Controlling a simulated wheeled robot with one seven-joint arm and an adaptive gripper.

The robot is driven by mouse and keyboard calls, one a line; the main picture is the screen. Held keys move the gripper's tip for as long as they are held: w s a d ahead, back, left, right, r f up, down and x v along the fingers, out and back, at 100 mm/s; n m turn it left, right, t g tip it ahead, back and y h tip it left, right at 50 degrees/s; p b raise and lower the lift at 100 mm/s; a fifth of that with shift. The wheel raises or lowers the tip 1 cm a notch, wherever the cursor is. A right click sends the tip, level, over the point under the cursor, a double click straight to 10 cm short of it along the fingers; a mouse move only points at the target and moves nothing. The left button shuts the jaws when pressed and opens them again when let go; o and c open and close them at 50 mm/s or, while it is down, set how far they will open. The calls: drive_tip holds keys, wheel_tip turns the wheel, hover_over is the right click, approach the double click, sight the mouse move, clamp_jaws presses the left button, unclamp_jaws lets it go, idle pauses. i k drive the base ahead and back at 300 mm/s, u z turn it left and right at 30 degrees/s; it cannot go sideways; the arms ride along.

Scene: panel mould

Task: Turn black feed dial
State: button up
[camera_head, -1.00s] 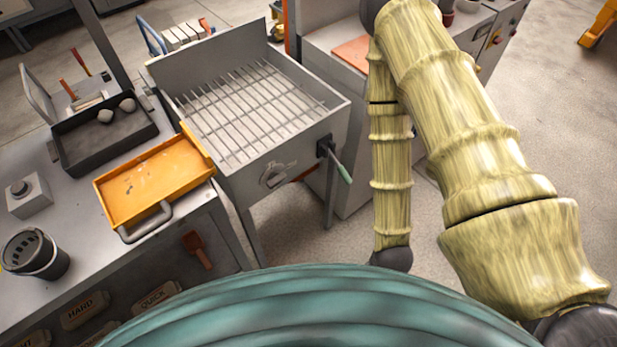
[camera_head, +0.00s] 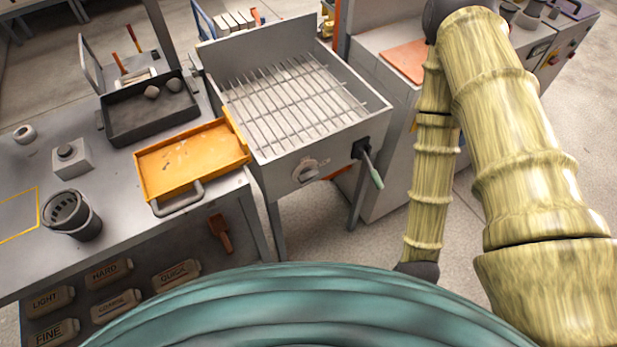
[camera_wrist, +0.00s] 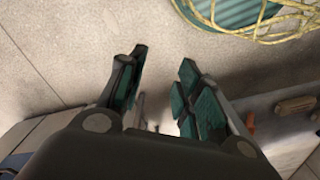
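I cannot tell for certain which part is the black feed dial. A black hub with a green-handled crank (camera_head: 361,149) sits on the front right corner of the grey slatted box. A pale grey round dial (camera_head: 308,171) is on the same front face. A small grey block with a dark round knob (camera_head: 66,151) stands on the left bench. My gripper (camera_wrist: 162,78) is open and empty in the wrist view, with teal pads apart over bare floor. It is not visible in the head view, and no dial is clear between its fingers.
The left bench holds an orange tray (camera_head: 190,160), a dark tray (camera_head: 150,114) and a dark perforated cup (camera_head: 72,215). Labelled blocks (camera_head: 110,270) sit below it. A grey cabinet (camera_head: 388,130) with a control panel (camera_head: 556,60) stands at right, partly behind my arm. Floor shows between box and cabinet.

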sight(307, 175)
drive_tip(key=u, duration=1.45)
drive_tip(key=k, duration=0.9)
drive_tip(key=z, duration=1.05)
